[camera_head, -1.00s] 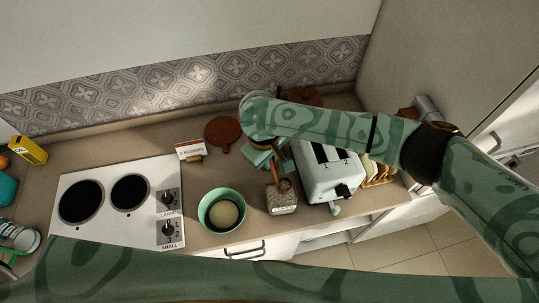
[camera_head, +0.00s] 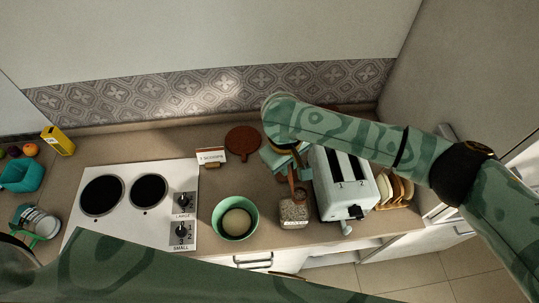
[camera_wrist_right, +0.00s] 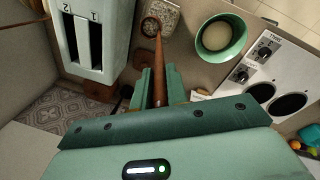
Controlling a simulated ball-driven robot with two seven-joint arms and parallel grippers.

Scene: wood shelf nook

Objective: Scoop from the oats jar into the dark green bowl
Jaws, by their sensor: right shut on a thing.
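The oats jar (camera_head: 293,213), clear with pale flakes, stands on the counter left of the toaster. It also shows at the top of the wrist view (camera_wrist_right: 166,10). My right gripper (camera_head: 285,158) is shut on the brown handle of a scoop (camera_wrist_right: 157,75). The scoop's round head (camera_wrist_right: 150,26) is at the jar's mouth; how deep it sits is unclear. My left gripper is out of view.
A white toaster (camera_head: 343,185) stands close right of the jar, with a rack of bread (camera_head: 396,188) beyond. A hob (camera_head: 135,205) is left of the bowl. Behind are a "SCOOPS" card (camera_head: 211,157), its number unclear, and a brown round board (camera_head: 242,140).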

